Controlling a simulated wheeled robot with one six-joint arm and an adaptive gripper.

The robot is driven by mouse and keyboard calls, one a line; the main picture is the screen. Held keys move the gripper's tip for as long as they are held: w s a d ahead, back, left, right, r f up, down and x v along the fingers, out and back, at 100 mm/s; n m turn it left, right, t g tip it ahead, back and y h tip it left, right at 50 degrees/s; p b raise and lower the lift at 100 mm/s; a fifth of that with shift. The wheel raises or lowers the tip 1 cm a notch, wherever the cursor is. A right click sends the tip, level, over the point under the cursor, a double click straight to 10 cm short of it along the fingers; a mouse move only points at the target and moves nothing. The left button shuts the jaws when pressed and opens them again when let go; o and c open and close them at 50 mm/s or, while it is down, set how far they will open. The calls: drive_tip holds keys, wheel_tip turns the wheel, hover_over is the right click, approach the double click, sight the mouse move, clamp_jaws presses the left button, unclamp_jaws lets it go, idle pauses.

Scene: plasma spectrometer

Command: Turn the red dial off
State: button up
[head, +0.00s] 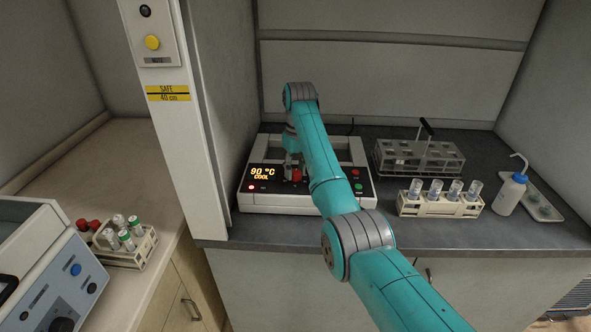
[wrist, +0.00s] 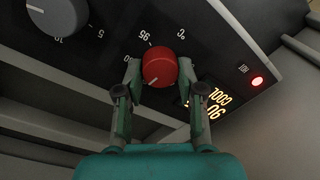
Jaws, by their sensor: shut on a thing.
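The red dial (wrist: 160,68) is a round knob with a white pointer mark, set on the black front panel of the white device (head: 275,203). In the wrist view my gripper (wrist: 160,72) has one finger on each side of the dial and is shut on it. The dial also shows in the head view (head: 297,175), partly behind my arm. The lit display (head: 263,173) reads "90 °C COOL". A red light (wrist: 257,81) glows beside the display. The pointer points to the lower left in the wrist view.
A grey dial (wrist: 58,14) is on the same panel. To the device's right stand a wire rack (head: 418,158), a rack of vials (head: 440,206) and a wash bottle (head: 510,193). A white post (head: 185,110) is close on the left.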

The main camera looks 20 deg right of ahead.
drive_tip(key=n, duration=0.6)
drive_tip(key=shift+a+f, duration=0.1)
drive_tip(key=n, duration=0.6)
drive_tip(key=shift+s+n+h, duration=0.1)
drive_tip(key=shift+n+h, duration=0.2)
drive_tip(key=shift+n, duration=0.1)
drive_tip(key=n, duration=0.6)
drive_tip(key=shift+s+a, duration=0.1)
drive_tip(key=n, duration=0.7)
drive_tip(key=shift+h, duration=0.3)
drive_tip(key=o, duration=1.1)
drive_tip(key=shift+o, duration=0.2)
